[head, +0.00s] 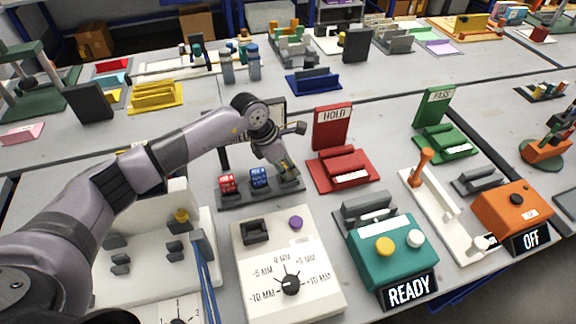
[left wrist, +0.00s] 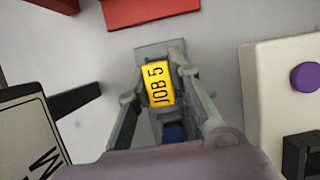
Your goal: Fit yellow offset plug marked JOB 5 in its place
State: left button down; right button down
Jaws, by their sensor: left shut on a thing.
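The yellow plug (left wrist: 157,84) marked JOB 5 is between the fingers of my left gripper (left wrist: 163,90), which is shut on it. In the head view my left gripper (head: 287,172) is over the right end of a dark rack (head: 262,197), and the plug is mostly hidden there. I cannot tell whether the plug still sits in the rack. A red plug (head: 227,183) and a blue plug (head: 258,177) stand in the rack. The white dial box (head: 320,262) has a dark socket (head: 256,231) on top. My right gripper is not in view.
The dial box also has a purple button (head: 296,222) and a black knob (head: 290,285). A teal READY box (head: 393,250) stands right of it. The red HOLD tray (head: 345,169) is behind. The white plotter (head: 140,265) is at left.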

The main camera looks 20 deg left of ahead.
pick_arm(q)
jog(key=shift+f, duration=0.15)
jog(key=c, duration=1.4)
grip_release()
jog(key=shift+o, duration=0.2)
jog(key=v, duration=1.2)
jog(key=shift+a, duration=0.1)
